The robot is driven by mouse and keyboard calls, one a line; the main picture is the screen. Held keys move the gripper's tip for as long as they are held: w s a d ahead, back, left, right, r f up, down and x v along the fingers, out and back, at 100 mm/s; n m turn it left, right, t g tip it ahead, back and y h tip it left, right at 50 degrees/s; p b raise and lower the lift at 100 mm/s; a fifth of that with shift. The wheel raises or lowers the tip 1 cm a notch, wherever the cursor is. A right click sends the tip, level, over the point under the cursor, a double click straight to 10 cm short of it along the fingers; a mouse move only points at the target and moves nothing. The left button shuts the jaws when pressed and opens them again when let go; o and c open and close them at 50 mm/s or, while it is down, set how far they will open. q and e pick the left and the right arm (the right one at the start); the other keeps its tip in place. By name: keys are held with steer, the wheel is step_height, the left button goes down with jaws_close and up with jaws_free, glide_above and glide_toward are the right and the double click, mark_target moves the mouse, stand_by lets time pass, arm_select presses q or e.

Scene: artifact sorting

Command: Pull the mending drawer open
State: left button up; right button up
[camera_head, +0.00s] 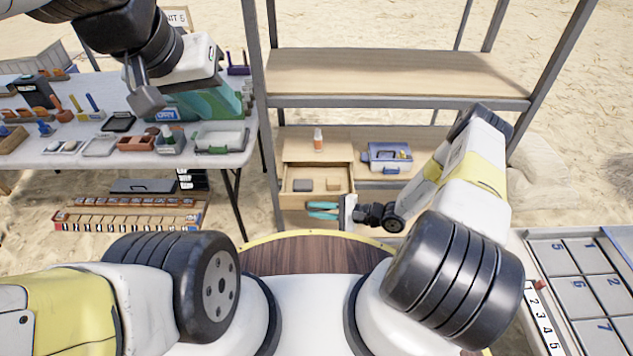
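The mending drawer (340,171) stands pulled out of a small wooden cabinet (296,150) on the rack's lower shelf. Its inside shows, with a dark grey block (303,185) and a tan block (333,184) in it. My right gripper (322,210) is at the drawer's front, its two teal fingers one above the other with a narrow gap. The handle is hidden or too small to make out, so I cannot tell whether the fingers hold it. My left gripper (147,92) hangs above the left table, away from the drawer; its finger opening is not clear.
A small bottle (318,139) stands on the cabinet. A blue-grey toolbox (388,157) sits to its right on the shelf. The crowded table (226,159) is at left; a numbered tray (545,246) is at right. The upper shelf (395,75) is bare.

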steer(key=v, duration=0.7)
steer(key=shift+d, duration=0.35)
steer(key=shift+s, duration=0.15)
step_height(320, 180, up, 28)
steer(key=s+d+n+g+h, duration=0.1)
steer(key=s+n+g+h, duration=0.1)
steer(key=n+g+h, duration=0.5)
steer(key=s+d+r+n+t+h, duration=0.2)
steer(key=s+r+t, duration=0.2)
steer(key=s+r, duration=0.3)
steer(key=s+d+r+n+t+h, duration=0.1)
steer(key=s+r+n+t+h, duration=0.1)
steer(key=s+r, duration=0.6)
step_height(320, 180, up, 7)
steer(key=shift+d+f+t+h, duration=0.25)
steer(key=shift+d+t+h, duration=0.15)
steer(key=shift+t+h, duration=0.5)
